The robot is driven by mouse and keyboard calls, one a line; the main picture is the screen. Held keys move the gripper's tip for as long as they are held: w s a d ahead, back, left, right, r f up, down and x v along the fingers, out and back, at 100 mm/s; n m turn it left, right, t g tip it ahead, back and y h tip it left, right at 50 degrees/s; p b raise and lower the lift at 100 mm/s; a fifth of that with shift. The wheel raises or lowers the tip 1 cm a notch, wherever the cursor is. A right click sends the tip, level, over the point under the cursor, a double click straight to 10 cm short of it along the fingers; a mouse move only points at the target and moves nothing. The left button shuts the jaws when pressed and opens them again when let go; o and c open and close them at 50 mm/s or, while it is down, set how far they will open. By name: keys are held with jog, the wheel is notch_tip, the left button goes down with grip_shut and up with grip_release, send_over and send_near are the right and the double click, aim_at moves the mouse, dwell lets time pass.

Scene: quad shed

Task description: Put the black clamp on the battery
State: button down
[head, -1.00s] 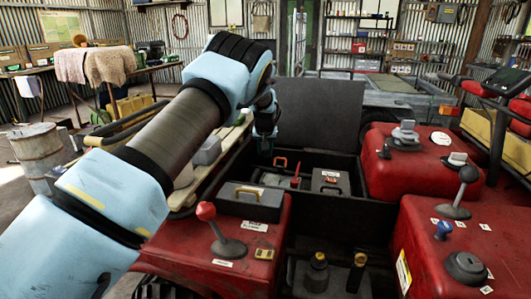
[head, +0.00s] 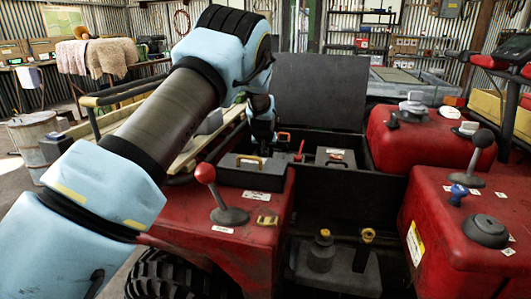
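The block that looks like the battery (head: 345,277) sits low in the front compartment of the red vehicle. A dark post with a brass top (head: 322,250) and a second brass-topped post (head: 365,245) stand on it. My gripper (head: 263,130) is small and dark beyond my blue arm, over the left edge of the rear compartment, behind and above the battery. Its fingers are too small and shaded to tell open from shut. I cannot make out the black clamp with certainty, nor whether anything is held.
A grey case with a brass handle (head: 252,172) sits left of the rear compartment. Red-handled tools (head: 299,151) and another case (head: 335,157) lie inside it. A red-knobbed lever (head: 217,192) rises at left, a black-knobbed one (head: 473,160) at right. An upright dark panel (head: 320,90) stands behind.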

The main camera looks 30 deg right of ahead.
jog(key=shift+s+a+f, duration=0.15)
jog(key=shift+a+f, duration=0.05)
jog(key=shift+f, duration=0.25)
jog(key=shift+s+a+f, duration=0.15)
jog(key=shift+a+f, duration=0.05)
jog(key=shift+f, duration=0.2)
jog(key=c, duration=1)
grip_release()
jog(key=o, duration=0.5)
jog(key=shift+w+d+r, duration=0.15)
jog(key=shift+r, duration=0.05)
jog(key=shift+r, duration=0.2)
